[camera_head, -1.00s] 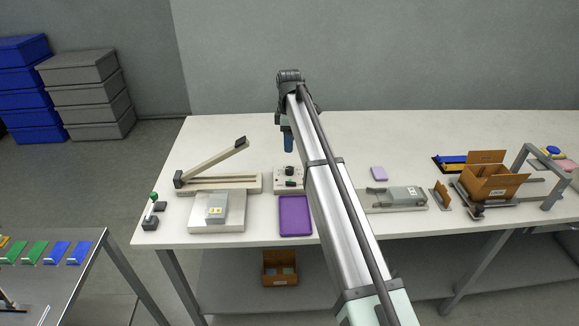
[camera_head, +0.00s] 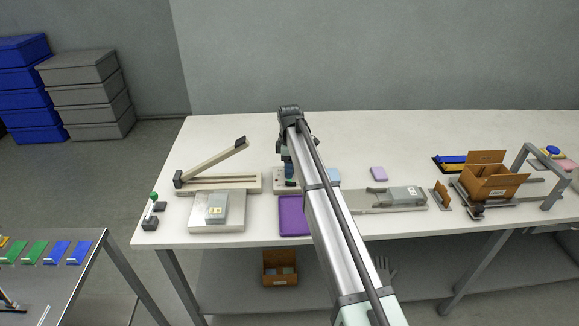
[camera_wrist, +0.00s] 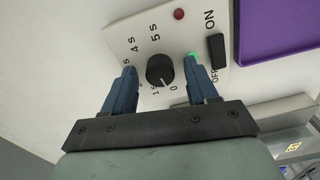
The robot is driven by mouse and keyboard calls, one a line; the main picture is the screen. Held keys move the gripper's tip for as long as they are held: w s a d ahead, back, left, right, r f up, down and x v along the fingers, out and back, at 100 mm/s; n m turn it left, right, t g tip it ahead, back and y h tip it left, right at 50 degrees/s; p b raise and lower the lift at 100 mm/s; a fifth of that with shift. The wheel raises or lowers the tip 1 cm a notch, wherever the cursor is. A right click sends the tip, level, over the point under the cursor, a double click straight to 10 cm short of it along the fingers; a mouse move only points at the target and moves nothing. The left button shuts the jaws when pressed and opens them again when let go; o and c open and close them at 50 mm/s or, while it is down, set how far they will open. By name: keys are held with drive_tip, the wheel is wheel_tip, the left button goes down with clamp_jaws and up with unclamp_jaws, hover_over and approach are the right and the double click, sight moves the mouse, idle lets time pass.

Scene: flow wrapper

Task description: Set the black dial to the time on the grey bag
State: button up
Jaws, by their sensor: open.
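The black dial (camera_wrist: 160,70) sits on a white control box (camera_wrist: 140,42) in the wrist view. Its white mark points down near the "0"; printed marks such as "4 s" and "5 s" ring it. My gripper (camera_wrist: 161,68) is open, with one blue finger on each side of the dial and a visible gap to it. In the head view my gripper (camera_head: 289,170) is low over the control box (camera_head: 279,186), hiding the dial. A grey bag (camera_head: 221,201) with a small pale label lies on a light plate at left; its print is too small to read.
A green-lit lamp, a red lamp (camera_wrist: 179,14) and a black ON/OFF switch (camera_wrist: 216,50) sit beside the dial. A purple tray (camera_head: 292,216) lies just in front of the box. A lever device (camera_head: 218,180) stands left; a cardboard box (camera_head: 492,180) stands right.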

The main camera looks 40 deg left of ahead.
drive_tip(key=shift+c, duration=0.3)
drive_tip(key=c, duration=1)
drive_tip(key=shift+m, duration=0.4)
drive_tip(key=m, duration=0.4)
drive_tip(key=shift+m, duration=0.4)
drive_tip(key=m, duration=1.2)
drive_tip(key=shift+m, duration=0.3)
drive_tip(key=m, duration=0.5)
drive_tip(key=shift+m, duration=0.4)
